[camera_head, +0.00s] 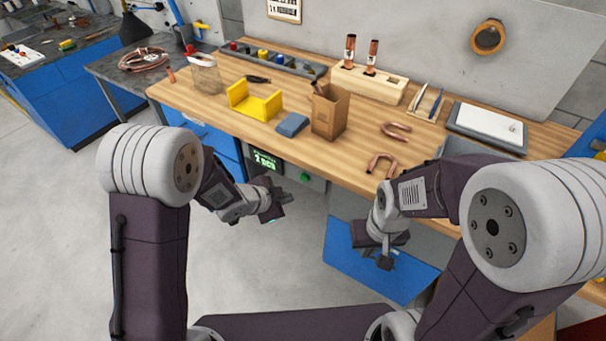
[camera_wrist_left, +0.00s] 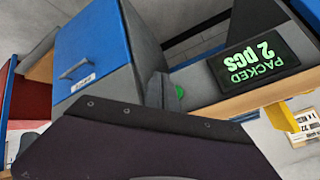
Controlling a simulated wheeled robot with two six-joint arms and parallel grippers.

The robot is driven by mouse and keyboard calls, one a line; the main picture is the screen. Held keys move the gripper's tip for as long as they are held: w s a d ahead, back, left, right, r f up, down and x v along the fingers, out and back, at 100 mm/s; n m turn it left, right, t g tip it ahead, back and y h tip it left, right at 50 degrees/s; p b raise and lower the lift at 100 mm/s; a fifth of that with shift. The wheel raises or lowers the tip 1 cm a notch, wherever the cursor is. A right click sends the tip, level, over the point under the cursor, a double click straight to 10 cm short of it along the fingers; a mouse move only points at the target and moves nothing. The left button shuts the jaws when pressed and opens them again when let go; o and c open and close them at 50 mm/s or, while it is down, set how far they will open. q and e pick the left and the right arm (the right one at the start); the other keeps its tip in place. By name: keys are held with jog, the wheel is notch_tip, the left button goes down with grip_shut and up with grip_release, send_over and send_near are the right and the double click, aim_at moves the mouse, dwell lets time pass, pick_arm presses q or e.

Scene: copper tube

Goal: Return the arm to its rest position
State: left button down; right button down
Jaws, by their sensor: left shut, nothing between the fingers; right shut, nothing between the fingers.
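My left gripper (camera_head: 272,206) is shut and empty in the head view. It hangs in front of the bench, below the tabletop edge and close to the counter display (camera_head: 265,160). My right gripper (camera_head: 385,250) is shut and empty, lower down in front of the blue cabinet front at the right. In the left wrist view a dark gripper part (camera_wrist_left: 150,140) fills the lower middle, and the display reading "PACKED 2 pcs" (camera_wrist_left: 254,63) shows upside down. Neither gripper touches the bench objects.
On the wooden bench (camera_head: 225,120) stand a cardboard box (camera_head: 328,112) holding a copper piece, a yellow fixture (camera_head: 253,103), a blue block (camera_head: 292,124) and a wooden rack (camera_head: 368,84) with copper tubes. Bent copper tubes (camera_head: 384,164) lie at the right. The floor before the bench is clear.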

pick_arm(q)
jog(key=w+a+r+n+t+y+p, duration=0.1)
jog(key=a+r+p, duration=0.2)
jog(key=r, duration=0.3)
jog(key=w+a+r+n+t+p, duration=0.1)
jog(key=w+a+r+p, duration=0.1)
jog(key=r, duration=0.4)
jog(key=s+a+r+n+y+p, duration=0.2)
jog(key=s+a+r+n+y, duration=0.15)
jog(key=a, duration=0.35)
jog(key=s+a+f+n+g, duration=0.2)
jog(key=s+n, duration=0.3)
jog(key=s, duration=0.4)
jog(key=s+a+f+n+g+y, duration=0.1)
jog(key=s+a+f+n+g, duration=0.1)
jog(key=s+n+g, duration=0.3)
jog(key=s+f, duration=0.1)
jog(key=s, duration=0.2)
jog(key=shift+s+a+f+n+p, duration=0.25)
jog(key=shift+s+f+n+p, duration=0.05)
jog(key=shift+s+f+n, duration=0.05)
jog(key=shift+s, duration=0.1)
